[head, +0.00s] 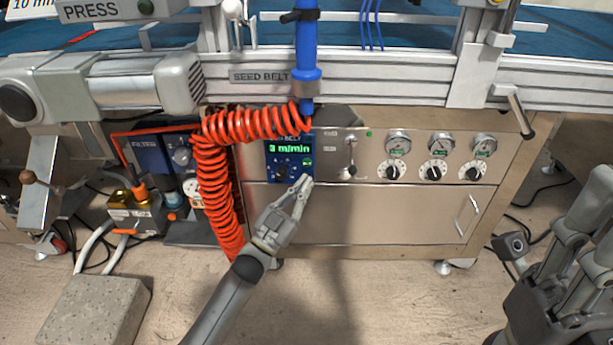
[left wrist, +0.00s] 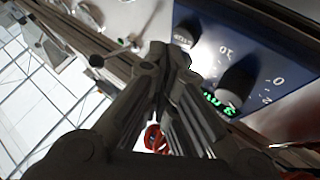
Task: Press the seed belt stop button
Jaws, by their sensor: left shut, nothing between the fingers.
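The seed belt control box (head: 290,147) is a blue panel under the SEED BELT sign, with a green display reading 3 m/min. Small knobs and a small green spot sit below the display. I cannot make out for certain which part is the stop button. My left gripper (head: 302,184) is shut and empty, its tips at the lower right corner of the box; contact is unclear. In the left wrist view the shut fingers (left wrist: 168,58) point toward the blue panel (left wrist: 215,55), with dark knobs (left wrist: 238,84) to their right. My right gripper (head: 560,280) is partly visible at the lower right.
A coiled orange hose (head: 212,170) hangs left of the box. A small lever (head: 350,155), gauges and black knobs (head: 433,172) line the steel panel to the right. A grey block (head: 90,310) stands on the floor at the lower left. The steel door (head: 390,215) below is clear.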

